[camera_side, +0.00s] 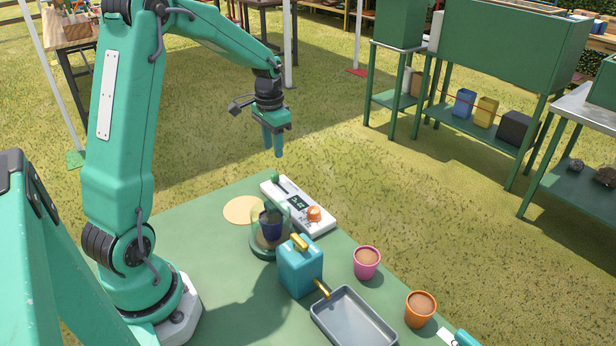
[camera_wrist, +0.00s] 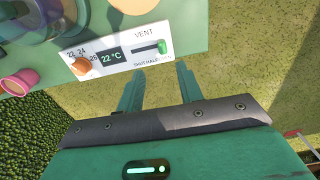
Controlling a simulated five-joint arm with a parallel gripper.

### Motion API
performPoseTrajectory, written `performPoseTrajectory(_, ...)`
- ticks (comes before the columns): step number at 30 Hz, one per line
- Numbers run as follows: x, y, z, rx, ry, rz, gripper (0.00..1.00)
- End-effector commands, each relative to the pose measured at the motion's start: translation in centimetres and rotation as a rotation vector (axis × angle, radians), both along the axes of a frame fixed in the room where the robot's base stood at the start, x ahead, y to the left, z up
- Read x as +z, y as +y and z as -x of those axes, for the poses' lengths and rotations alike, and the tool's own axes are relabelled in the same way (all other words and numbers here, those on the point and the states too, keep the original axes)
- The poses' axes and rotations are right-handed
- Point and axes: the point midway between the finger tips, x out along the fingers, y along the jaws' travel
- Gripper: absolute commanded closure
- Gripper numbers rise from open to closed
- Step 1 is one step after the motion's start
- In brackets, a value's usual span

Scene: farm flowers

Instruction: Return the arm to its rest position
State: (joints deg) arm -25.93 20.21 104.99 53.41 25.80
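My gripper (camera_side: 273,150) hangs in the air with its fingers pointing down, above the far end of the table. In the wrist view my gripper (camera_wrist: 160,82) has its two teal fingers apart with nothing between them. A white control panel (camera_side: 322,226) lies below on the green table; it also shows in the wrist view (camera_wrist: 98,42). Its green vent slider knob (camera_wrist: 165,47) is at the right end of the slot, by the end of the "SHUT HALF OPEN" wording. Its orange dial (camera_wrist: 81,66) sits by the numbers 22, 24 and 26, and the display reads 22 °C.
A round tan mat (camera_side: 241,209) lies left of the dome. Grass surrounds the table.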

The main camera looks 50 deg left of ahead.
Motion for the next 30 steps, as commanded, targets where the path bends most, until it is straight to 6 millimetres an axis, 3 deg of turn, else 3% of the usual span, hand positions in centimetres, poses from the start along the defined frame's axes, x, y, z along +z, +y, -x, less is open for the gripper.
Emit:
performPoseTrajectory(15,7.8,-8.1,3.8,-0.006,-0.147,-0.043,0.64)
performPoseTrajectory(30,12.1,-14.9,10.4,-0.007,-0.312,-0.042,0.64)
